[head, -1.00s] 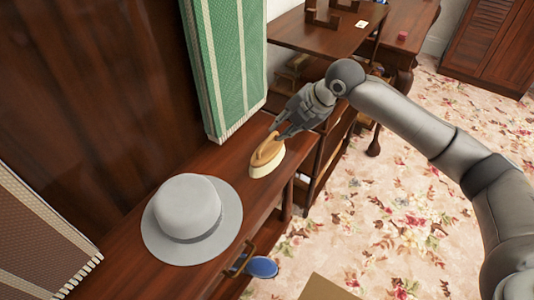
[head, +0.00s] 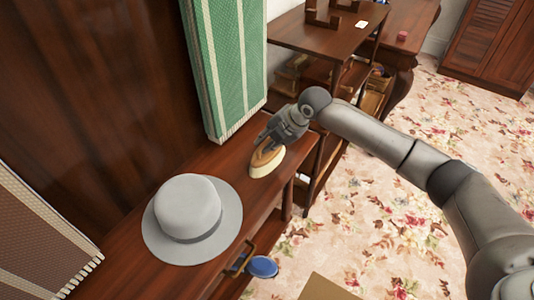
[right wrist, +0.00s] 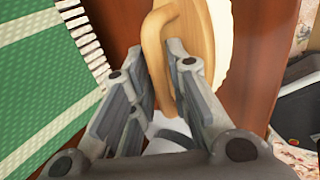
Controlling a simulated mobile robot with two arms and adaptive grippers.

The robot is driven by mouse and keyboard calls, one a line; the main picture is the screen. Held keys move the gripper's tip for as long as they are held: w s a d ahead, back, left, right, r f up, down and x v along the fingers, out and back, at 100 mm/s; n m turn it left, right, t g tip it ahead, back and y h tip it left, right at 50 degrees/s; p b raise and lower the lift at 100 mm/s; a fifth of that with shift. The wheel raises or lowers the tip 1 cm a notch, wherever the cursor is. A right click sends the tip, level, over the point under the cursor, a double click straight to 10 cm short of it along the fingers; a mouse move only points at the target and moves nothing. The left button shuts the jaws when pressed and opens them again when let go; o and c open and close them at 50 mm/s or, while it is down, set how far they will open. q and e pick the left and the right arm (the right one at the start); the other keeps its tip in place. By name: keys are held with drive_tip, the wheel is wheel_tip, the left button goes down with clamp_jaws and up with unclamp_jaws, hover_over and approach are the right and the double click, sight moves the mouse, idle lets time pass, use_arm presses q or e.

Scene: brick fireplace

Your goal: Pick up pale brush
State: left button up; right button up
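The pale brush (head: 264,163), with a tan wooden back, an arched handle and cream bristles, lies on the dark wooden cabinet top (head: 165,180). In the right wrist view, its handle (right wrist: 157,38) runs down between my right gripper's fingers. My right gripper (head: 265,142) is over the brush in the head view and hides part of its back. In the right wrist view, the gripper's fingertips (right wrist: 161,66) are apart, one on each side of the handle. I see no clear closing on it. My left gripper is not in view.
A grey hat (head: 190,205) sits on the cabinet top left of the brush. A green cloth (head: 228,60) hangs just behind the brush. A blue rounded object (head: 262,267) is near the drawer handle. A shelf and table (head: 320,35) stand behind; flowered carpet (head: 370,210) lies right.

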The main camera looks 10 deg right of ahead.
clamp_jaws()
drive_tip(key=shift+r, duration=0.15)
drive_tip(key=shift+w+r, duration=0.1)
drive_tip(key=shift+r, duration=0.55)
drive_tip(key=s+d+r, duration=0.2)
drive_tip(key=s+r, duration=0.3)
drive_tip(key=s, duration=0.1)
drive_tip(key=s+d+r, duration=0.2)
drive_tip(key=s+r, duration=0.4)
drive_tip(key=s, duration=0.1)
drive_tip(key=shift+s+d+r, duration=0.15)
drive_tip(key=shift+d+r, duration=0.1)
drive_tip(key=shift+d, duration=0.1)
